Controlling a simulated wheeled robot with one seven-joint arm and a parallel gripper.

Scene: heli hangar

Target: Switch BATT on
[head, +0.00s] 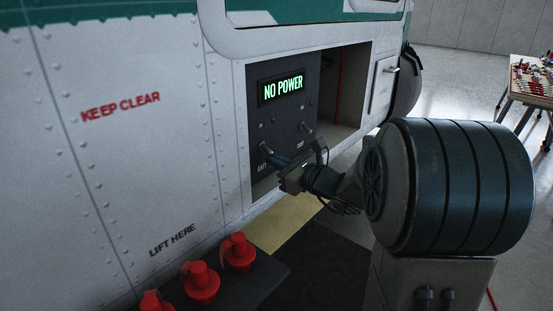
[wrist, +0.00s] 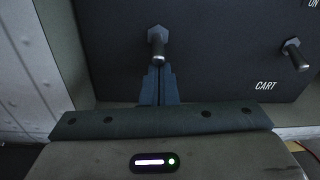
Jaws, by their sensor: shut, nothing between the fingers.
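The dark switch panel (head: 284,110) is set in an opening in the white hull. Its lit display (head: 283,87) reads NO POWER. The BATT switch (head: 265,147) is a metal toggle at the panel's lower left, above its label; in the wrist view the toggle (wrist: 157,42) sits at top centre, its lever leaning down toward the camera. My gripper (head: 276,159) is shut and empty, its fingertips right at or just under the lever's tip. In the wrist view the shut fingers (wrist: 157,75) point up at the lever. I cannot tell whether they touch it.
A second toggle, CART (wrist: 296,55), stands to the right on the same panel. An open compartment (head: 345,95) with a red line lies right of the panel. Red-capped items (head: 238,252) stand on a dark surface below. A cluttered table (head: 530,90) is far right.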

